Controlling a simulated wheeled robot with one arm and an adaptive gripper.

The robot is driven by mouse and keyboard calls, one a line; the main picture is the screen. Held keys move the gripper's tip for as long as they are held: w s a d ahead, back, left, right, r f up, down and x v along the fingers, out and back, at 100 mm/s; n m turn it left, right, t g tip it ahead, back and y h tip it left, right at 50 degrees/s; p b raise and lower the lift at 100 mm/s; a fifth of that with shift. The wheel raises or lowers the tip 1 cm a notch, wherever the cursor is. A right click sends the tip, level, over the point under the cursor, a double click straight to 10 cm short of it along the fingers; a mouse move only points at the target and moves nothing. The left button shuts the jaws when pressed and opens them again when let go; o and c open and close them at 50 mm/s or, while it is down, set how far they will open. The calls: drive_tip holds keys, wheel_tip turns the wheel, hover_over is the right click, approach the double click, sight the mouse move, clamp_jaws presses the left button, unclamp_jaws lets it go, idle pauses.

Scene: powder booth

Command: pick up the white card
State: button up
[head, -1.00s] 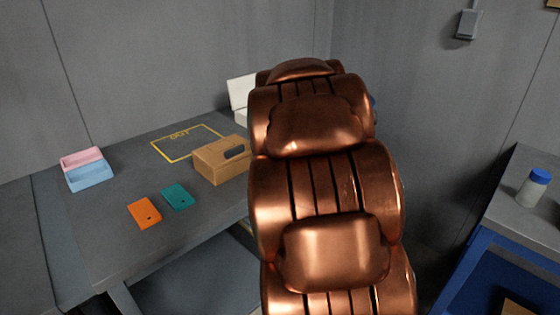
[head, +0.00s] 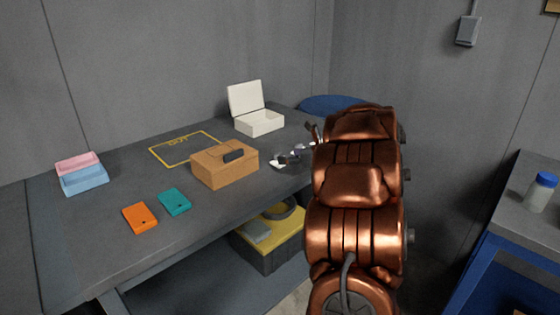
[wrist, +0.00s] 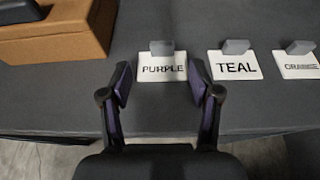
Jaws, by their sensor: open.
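Three white cards with grey blocks on them lie in a row on the grey table. They read PURPLE (wrist: 162,73), TEAL (wrist: 234,68) and ORANGE (wrist: 297,68) in the wrist view. My gripper (wrist: 159,78) is open and empty, its two dark fingers to either side of the PURPLE card in the picture. I cannot tell the height of the fingertips above the table. In the head view the cards are small and partly hidden by my arm; one white card (head: 277,163) shows right of the brown box.
The brown box (head: 225,170) with a dark handle stands left of the cards; it also shows in the wrist view (wrist: 58,32). An open white box (head: 259,123) is behind. Orange (head: 140,218) and teal (head: 174,202) pieces and pink and blue trays (head: 84,181) lie left.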

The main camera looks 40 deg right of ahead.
sight(279, 154)
drive_tip(key=shift+p+x, duration=0.75)
drive_tip(key=shift+x, duration=2.2)
drive_tip(key=shift+d+r, duration=0.1)
drive_tip(key=shift+d, duration=0.05)
drive_tip(key=c, duration=0.9)
drive_tip(key=shift+r, duration=0.1)
drive_tip(key=shift+c, duration=0.2)
drive_tip(key=shift+r, duration=1.55)
drive_tip(key=shift+s+r+b, duration=0.15)
drive_tip(key=shift+r+b, duration=0.05)
drive_tip(key=shift+b, duration=0.15)
drive_tip(key=shift+s+a, duration=0.4)
drive_tip(key=shift+a, duration=0.15)
drive_tip(key=s+a+r+b, duration=0.1)
drive_tip(key=s+a+b, duration=0.2)
drive_tip(key=s+a, duration=0.7)
drive_tip(key=shift+r, duration=0.15)
